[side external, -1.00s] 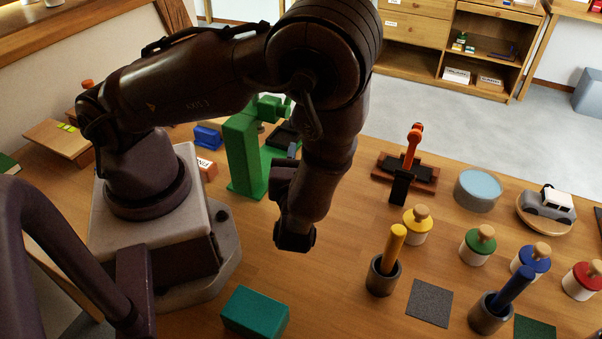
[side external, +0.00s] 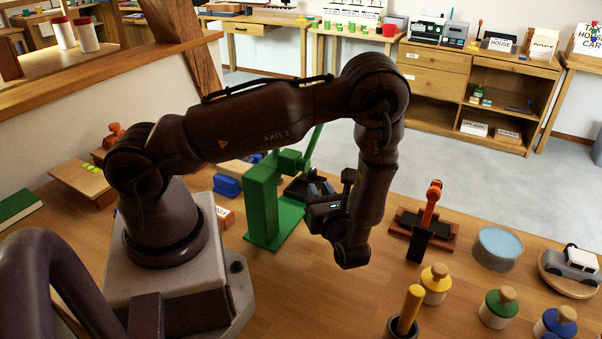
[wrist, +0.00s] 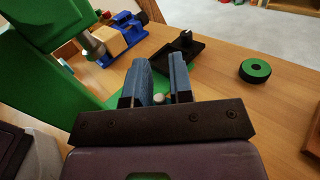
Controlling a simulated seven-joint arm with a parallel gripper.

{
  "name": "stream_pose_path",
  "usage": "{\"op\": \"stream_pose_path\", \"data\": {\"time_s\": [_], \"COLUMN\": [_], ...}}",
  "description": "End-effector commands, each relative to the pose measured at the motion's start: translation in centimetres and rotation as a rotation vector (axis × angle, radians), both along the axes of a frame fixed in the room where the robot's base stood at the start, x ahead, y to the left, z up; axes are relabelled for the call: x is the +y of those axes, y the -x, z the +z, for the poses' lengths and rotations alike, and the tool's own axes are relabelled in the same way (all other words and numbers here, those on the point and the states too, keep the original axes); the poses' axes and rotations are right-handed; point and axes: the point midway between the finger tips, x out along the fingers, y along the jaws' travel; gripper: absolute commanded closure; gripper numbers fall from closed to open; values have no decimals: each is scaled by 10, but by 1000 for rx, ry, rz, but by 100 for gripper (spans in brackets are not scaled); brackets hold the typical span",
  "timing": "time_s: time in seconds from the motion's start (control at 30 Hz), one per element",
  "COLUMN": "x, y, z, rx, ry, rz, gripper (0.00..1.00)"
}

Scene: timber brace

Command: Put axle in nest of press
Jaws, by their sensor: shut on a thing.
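The green press (side external: 262,205) stands left of my gripper (side external: 318,190) in the side view. In the wrist view its green frame (wrist: 35,60) fills the left side, with its metal ram (wrist: 93,46) at upper left. My gripper (wrist: 163,72) is shut on a small pale piece, apparently the axle (wrist: 158,98), of which only a rounded end shows between the blue-grey fingers. The fingers are over or near the green press base (wrist: 208,108). I cannot make out the nest, and the gap between axle and press is unclear.
A black tray (wrist: 204,55) with an upright holder lies beyond the fingers. A blue-and-wood toy part (wrist: 122,42) is beside it. A black wheel with a green face (wrist: 254,71) lies at right. An orange clamp (side external: 431,205) and lidded jars stand further right. Bare table lies between.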

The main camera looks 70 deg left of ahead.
Motion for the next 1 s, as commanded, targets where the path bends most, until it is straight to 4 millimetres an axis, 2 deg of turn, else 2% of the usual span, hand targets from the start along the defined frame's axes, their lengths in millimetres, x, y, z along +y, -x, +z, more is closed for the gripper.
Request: {"op": "stream_pose_path", "data": {"time_s": [0.1,0.3,0.4,0.57,0.83,0.9,1.0], "x": [35,83,97,109,154,150,150], "y": [2,0,0,0,0,-1,-1], "z": [0,0,0,0,0,-12,-15], "rx": [1,-1,-2,-2,-1,2,0], "ry": [-2,-1,0,0,0,2,0], "rz": [8,5,2,1,2,-2,-1], "gripper": [100,100,100,100,100,100,100]}}
